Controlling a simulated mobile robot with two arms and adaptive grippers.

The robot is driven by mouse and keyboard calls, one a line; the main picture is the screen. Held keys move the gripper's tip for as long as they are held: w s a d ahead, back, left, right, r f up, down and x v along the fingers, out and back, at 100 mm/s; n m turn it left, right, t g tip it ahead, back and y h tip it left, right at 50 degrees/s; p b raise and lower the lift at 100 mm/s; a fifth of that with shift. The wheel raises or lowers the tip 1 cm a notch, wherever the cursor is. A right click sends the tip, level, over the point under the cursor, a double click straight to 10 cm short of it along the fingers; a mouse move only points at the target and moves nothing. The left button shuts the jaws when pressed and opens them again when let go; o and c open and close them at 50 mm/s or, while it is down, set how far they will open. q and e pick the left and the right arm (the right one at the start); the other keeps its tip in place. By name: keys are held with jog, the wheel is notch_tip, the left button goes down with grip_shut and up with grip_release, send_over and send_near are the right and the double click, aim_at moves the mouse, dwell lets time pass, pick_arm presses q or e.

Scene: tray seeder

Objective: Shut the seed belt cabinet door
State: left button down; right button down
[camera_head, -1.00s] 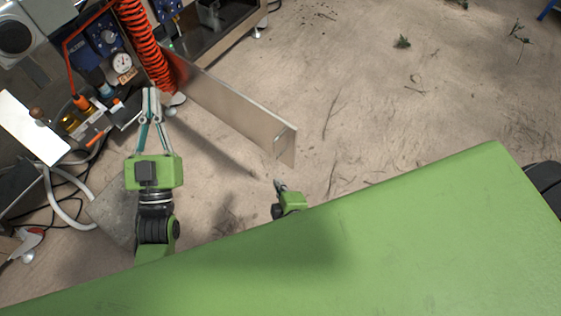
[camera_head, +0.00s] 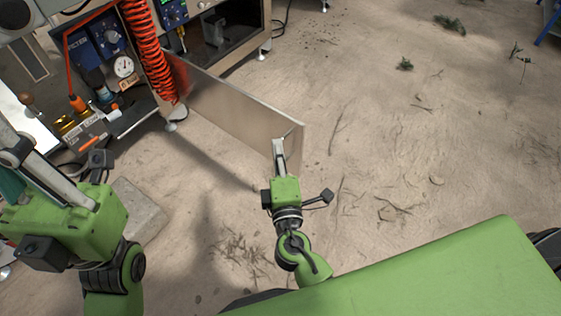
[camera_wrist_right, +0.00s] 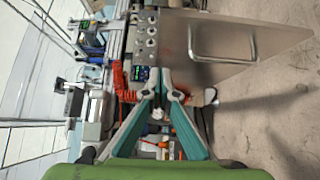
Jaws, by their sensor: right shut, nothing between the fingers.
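The cabinet door (camera_head: 222,105) is a flat bare metal panel. It stands open, jutting from the cabinet over the floor. In the right wrist view, the door (camera_wrist_right: 285,35) fills the upper right and shows its bar handle (camera_wrist_right: 222,61). My right gripper (camera_head: 278,145) is shut and empty at the door's free end; I cannot tell whether it touches. Its fingertips (camera_wrist_right: 160,76) meet in the wrist view, below and left of the handle. My left gripper (camera_head: 14,150) is at the left edge, away from the door; its fingertips are not clear.
The cabinet front carries a coiled orange hose (camera_head: 148,50), a pressure gauge (camera_head: 124,67) and blue units (camera_head: 104,36). A grey slab (camera_head: 140,208) lies on the floor near my left arm. The sandy floor right of the door is open, with small plant debris.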

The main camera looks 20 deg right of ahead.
aim_at(284, 118)
jog(key=shift+w+d, duration=0.65)
jog(key=shift+w, duration=0.35)
jog(key=shift+w+d, duration=0.7)
jog(key=shift+w, duration=0.25)
jog(key=shift+w+d, duration=0.65)
jog(key=shift+w, duration=0.35)
